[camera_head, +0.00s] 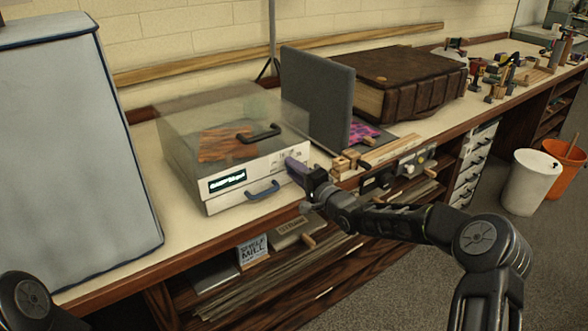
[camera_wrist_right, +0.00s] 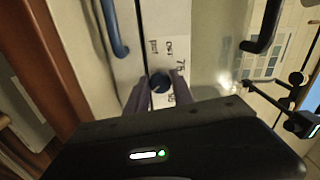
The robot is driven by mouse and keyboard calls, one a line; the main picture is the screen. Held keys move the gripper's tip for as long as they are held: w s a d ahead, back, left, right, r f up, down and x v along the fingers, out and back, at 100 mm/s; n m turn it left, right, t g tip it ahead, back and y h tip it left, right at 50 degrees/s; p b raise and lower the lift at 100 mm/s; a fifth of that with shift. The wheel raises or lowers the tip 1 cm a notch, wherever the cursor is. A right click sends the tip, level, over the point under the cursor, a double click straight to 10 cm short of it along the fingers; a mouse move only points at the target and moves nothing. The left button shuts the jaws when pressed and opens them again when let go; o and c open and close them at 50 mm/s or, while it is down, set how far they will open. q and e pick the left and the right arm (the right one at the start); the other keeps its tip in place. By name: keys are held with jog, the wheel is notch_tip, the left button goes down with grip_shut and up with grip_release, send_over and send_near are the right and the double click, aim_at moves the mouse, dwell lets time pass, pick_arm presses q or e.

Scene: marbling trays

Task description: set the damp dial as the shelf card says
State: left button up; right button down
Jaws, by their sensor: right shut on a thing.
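The damp box (camera_head: 235,150) is a white unit with a clear lid on the bench in the head view. Its front panel has a small lit display (camera_head: 227,181), too small to read. My right gripper (camera_head: 297,170) is at the panel's right end, hiding the dial there. In the right wrist view the dark round dial (camera_wrist_right: 160,83) sits between the two fingertips, which are shut on it. Printed marks around it are partly covered; its setting cannot be told. A card (camera_head: 252,251) with "MILL" in large letters stands on the shelf below the bench. My left gripper is out of view.
A blue handle (camera_head: 263,190) is on the unit's lower front, and a black handle (camera_head: 259,134) on its lid. Small wooden blocks (camera_head: 345,163) lie near my right gripper.

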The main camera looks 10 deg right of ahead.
jog(key=m, duration=0.3)
jog(key=shift+d+f+m, duration=0.1)
jog(key=shift+m, duration=0.3)
jog(key=shift+m+b, duration=0.55)
jog(key=shift+m, duration=1.35)
jog(key=c, duration=1.1)
grip_release()
jog(key=v, duration=0.7)
jog(key=shift+s, duration=0.4)
